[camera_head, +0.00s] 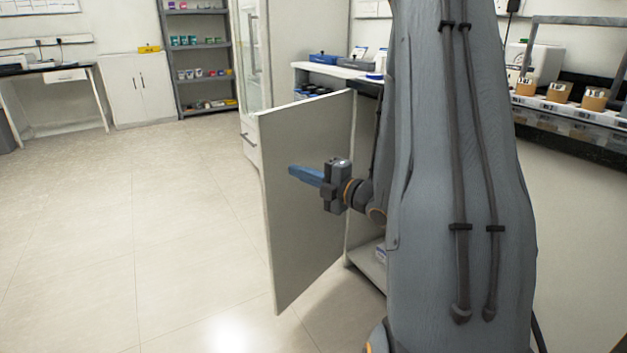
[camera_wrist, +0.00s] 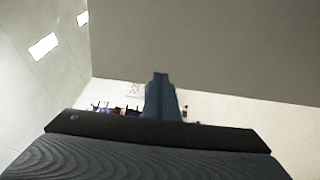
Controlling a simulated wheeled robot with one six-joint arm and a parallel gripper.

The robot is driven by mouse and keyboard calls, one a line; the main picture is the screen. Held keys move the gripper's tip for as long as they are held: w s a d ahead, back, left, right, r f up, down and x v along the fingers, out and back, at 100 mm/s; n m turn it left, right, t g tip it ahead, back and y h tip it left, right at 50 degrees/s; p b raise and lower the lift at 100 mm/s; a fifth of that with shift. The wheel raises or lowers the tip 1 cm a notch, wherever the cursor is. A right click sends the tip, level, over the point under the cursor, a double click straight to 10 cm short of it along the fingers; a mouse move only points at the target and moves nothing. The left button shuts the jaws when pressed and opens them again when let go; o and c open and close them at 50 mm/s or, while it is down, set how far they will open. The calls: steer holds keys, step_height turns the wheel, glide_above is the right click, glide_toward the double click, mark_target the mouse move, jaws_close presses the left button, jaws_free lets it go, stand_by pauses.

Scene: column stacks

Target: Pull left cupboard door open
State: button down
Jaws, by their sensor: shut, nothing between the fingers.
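The left cupboard door (camera_head: 300,235) is a plain grey panel standing open, swung out from the bench cupboard (camera_head: 366,262) towards the left of the head view. Its pale free edge (camera_head: 268,215) is at the left. My gripper (camera_head: 291,170) is shut and empty, with its blue fingers pointing left in front of the door's inner face. In the wrist view my gripper's closed fingers (camera_wrist: 160,80) reach up to a large grey surface (camera_wrist: 205,50), which looks like the door. I cannot tell whether they touch it. No handle is visible.
The tiled floor (camera_head: 130,240) to the left is clear. A tall glass-fronted cabinet (camera_head: 250,75) stands behind the door. A shelf rack (camera_head: 205,60) and white cupboard (camera_head: 140,98) are at the back. A bench with several brown-labelled containers (camera_head: 558,91) is at right.

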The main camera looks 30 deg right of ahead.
mark_target(275, 163)
steer(key=b+x, duration=0.1)
steer(key=x, duration=0.4)
steer(key=shift+w+a, duration=0.1)
steer(key=shift+w, duration=0.25)
